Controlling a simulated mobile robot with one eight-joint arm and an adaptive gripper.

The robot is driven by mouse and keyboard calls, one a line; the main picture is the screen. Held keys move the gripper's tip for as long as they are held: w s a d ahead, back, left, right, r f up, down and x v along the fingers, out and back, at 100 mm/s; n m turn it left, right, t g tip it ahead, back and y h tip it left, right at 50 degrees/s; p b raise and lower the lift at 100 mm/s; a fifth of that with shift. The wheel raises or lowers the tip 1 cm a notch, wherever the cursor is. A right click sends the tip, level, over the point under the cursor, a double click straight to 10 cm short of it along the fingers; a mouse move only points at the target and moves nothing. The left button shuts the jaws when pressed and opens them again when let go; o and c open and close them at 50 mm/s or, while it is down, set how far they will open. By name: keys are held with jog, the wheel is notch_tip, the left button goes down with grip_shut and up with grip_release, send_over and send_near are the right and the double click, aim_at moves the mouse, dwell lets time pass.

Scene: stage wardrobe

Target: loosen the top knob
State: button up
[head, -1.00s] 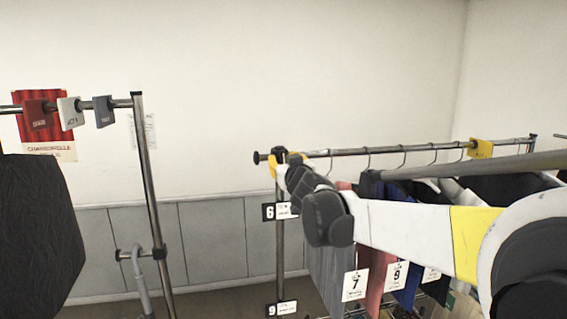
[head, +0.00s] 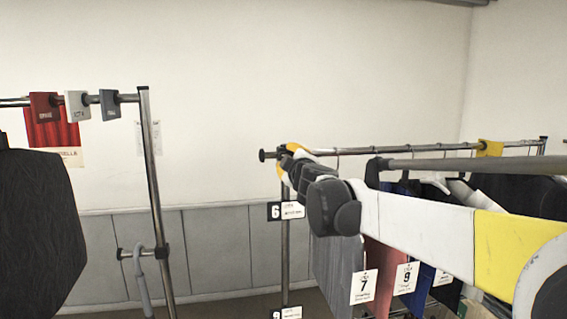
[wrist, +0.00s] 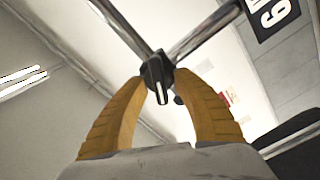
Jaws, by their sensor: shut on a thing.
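The top knob (wrist: 157,72) is a black piece with a pale mark, at the joint where the rack's metal tubes meet in the wrist view. My gripper (wrist: 160,80) has two yellow ribbed fingers, one on each side of the knob, and is shut on it. In the head view, my gripper (head: 287,160) is at the top left corner of the right-hand clothes rack (head: 380,149). There the gripper mostly hides the knob.
Garments hang below my arm, with number tags such as 7 (head: 364,287) and 9 (head: 406,278). A 6 sign (head: 286,211) is on the rack's post. Another rack (head: 152,190) with hanging tags stands left. The space between racks looks clear.

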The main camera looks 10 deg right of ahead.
jog(key=n+b, duration=0.1)
jog(key=n, duration=0.4)
jog(key=shift+f+n+b, duration=0.1)
jog(key=shift+n+b, duration=0.2)
dwell(0.4)
jog(key=o, duration=1.1)
jog(key=shift+w, duration=0.1)
jog(key=s, duration=1.2)
jog(key=shift+f, duration=0.1)
